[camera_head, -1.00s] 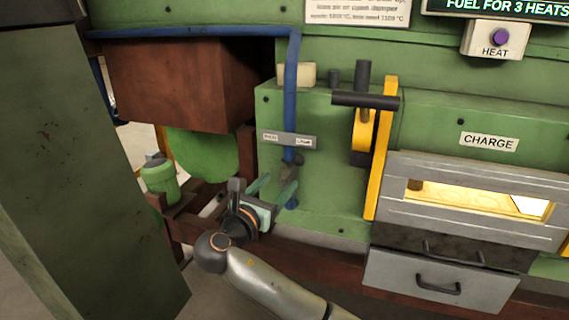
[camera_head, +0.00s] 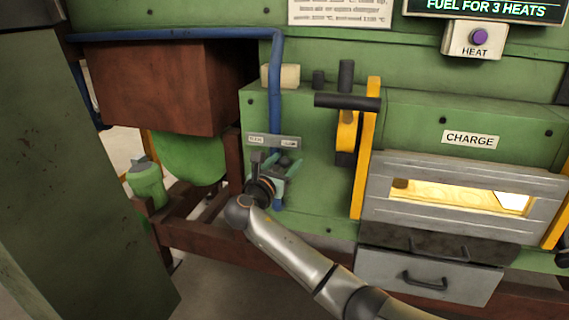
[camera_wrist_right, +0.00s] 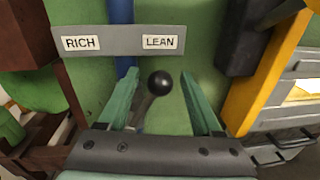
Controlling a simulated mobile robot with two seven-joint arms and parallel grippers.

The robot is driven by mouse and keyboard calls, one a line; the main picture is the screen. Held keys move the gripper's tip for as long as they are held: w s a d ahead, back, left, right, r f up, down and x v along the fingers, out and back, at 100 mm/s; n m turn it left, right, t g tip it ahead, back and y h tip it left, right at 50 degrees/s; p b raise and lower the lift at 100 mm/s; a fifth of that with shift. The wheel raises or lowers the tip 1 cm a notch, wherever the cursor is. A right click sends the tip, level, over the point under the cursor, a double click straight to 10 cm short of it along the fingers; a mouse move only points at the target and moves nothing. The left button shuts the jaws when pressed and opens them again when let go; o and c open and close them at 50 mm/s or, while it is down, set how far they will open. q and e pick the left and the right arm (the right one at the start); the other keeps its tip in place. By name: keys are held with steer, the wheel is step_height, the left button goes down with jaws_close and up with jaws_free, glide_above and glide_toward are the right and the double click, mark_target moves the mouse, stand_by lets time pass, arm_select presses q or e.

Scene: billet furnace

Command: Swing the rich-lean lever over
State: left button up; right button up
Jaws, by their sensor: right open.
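The rich-lean lever ends in a dark ball knob, seen in the right wrist view (camera_wrist_right: 159,83). Its stem slopes down to the left from the knob. The knob sits between the two open green fingers of my right gripper (camera_wrist_right: 157,95), apart from both. A grey plate (camera_wrist_right: 108,41) above it reads RICH at left and LEAN at right; the knob is below LEAN. In the head view my right gripper (camera_head: 284,166) is just below the same plate (camera_head: 273,141), and the lever is mostly hidden by it. My left gripper is out of view.
A blue pipe (camera_head: 276,80) runs down behind the plate. A yellow bar (camera_head: 364,150) and a black-handled yellow lever (camera_head: 346,130) stand to the right, near the grey charge door (camera_head: 385,210). A brown box (camera_head: 160,85) overhangs at left.

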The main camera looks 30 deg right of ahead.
steer(key=shift+c, duration=0.2)
jaws_close()
stand_by(1.1)
